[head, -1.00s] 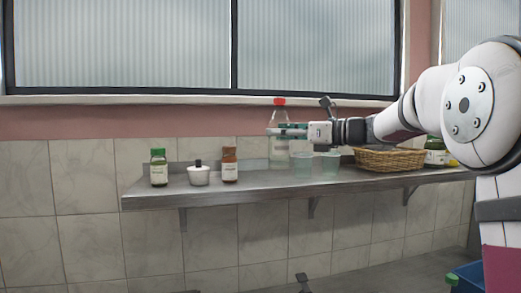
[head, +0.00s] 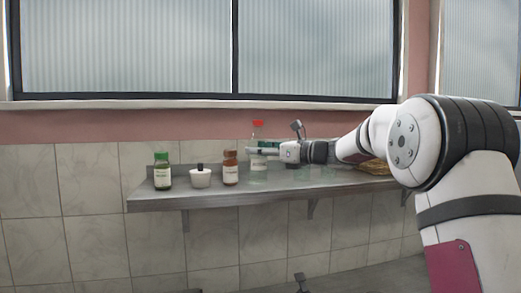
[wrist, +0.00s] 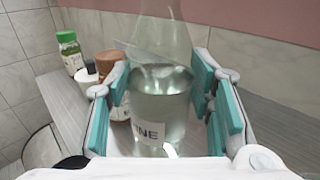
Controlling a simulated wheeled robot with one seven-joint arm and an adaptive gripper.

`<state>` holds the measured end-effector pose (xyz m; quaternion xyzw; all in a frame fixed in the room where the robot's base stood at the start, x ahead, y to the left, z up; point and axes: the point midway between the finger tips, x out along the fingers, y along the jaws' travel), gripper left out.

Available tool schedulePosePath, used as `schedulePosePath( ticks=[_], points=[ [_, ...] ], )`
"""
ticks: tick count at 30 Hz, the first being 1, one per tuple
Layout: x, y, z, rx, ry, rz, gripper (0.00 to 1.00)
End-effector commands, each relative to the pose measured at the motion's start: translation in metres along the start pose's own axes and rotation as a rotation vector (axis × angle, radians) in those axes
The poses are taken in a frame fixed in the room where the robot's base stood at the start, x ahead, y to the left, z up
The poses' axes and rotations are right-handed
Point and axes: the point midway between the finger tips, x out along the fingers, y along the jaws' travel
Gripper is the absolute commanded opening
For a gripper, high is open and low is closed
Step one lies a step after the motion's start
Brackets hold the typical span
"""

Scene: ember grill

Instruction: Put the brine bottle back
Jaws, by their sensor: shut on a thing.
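The brine bottle (head: 258,162) is clear glass with a red cap, and stands about upright over the back of the wall shelf (head: 215,196). My gripper (head: 262,150) is shut around its body, coming from the right. In the wrist view, the bottle (wrist: 160,105) holds clear liquid and a white label ending in "NE". It sits between the teal finger pads of my gripper (wrist: 165,90). Its cap is out of the wrist view. I cannot tell whether its base touches the shelf.
Left of it on the shelf are a brown bottle with a rust cap (head: 230,168), a white pot with a dark knob (head: 200,178) and a green-capped bottle (head: 162,172). A wicker basket (head: 374,167) is partly hidden behind my arm. Pale see-through cups show faintly below my gripper.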

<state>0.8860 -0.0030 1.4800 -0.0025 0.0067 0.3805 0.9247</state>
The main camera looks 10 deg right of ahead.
Motion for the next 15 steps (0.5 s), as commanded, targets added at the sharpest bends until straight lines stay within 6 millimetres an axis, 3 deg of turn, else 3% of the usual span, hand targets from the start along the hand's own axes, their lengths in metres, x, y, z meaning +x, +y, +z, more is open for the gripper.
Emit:
schedulePosePath(
  ticks=[7, 8, 10, 15],
  points=[
    [-0.0002, -0.0001, -0.0025, -0.001, -0.001, 0.000, 0.28],
    [-0.0001, -0.0002, -0.0033, 0.000, 0.000, 0.000, 0.52],
    [-0.0001, -0.0002, -0.0032, 0.000, 0.000, 0.000, 0.68],
    [-0.0001, -0.0002, -0.0032, 0.000, 0.000, 0.000, 0.68]
  ],
)
